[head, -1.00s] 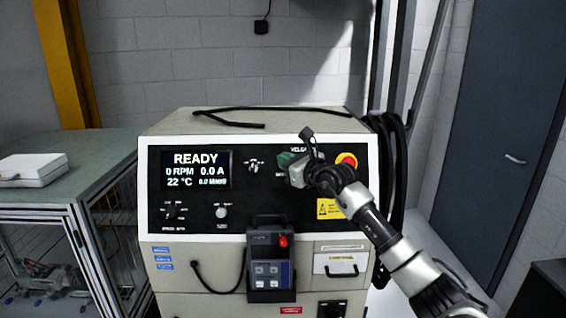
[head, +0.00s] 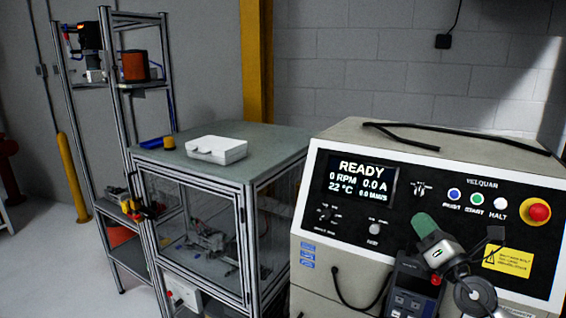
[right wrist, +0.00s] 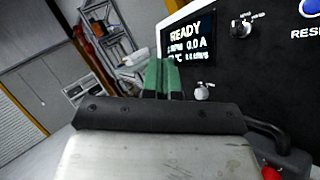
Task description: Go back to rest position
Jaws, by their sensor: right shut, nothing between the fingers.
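My right gripper (head: 424,224), with green fingertips, is in front of the lower part of the machine's black control panel (head: 408,212) in the head view. Its fingers (right wrist: 162,77) are shut with nothing between them in the right wrist view. It is apart from the blue, green and white buttons above it. The screen (head: 362,180) reads READY, 0 RPM, 0.0 A. My left gripper is not in view.
A handheld pendant (head: 405,290) hangs on the machine front, partly behind my right arm. A red emergency knob (head: 538,211) is at the panel's right. A glass-sided cabinet (head: 190,225) with a white case (head: 216,150) on top stands left. A shelf rack (head: 120,120) is behind it.

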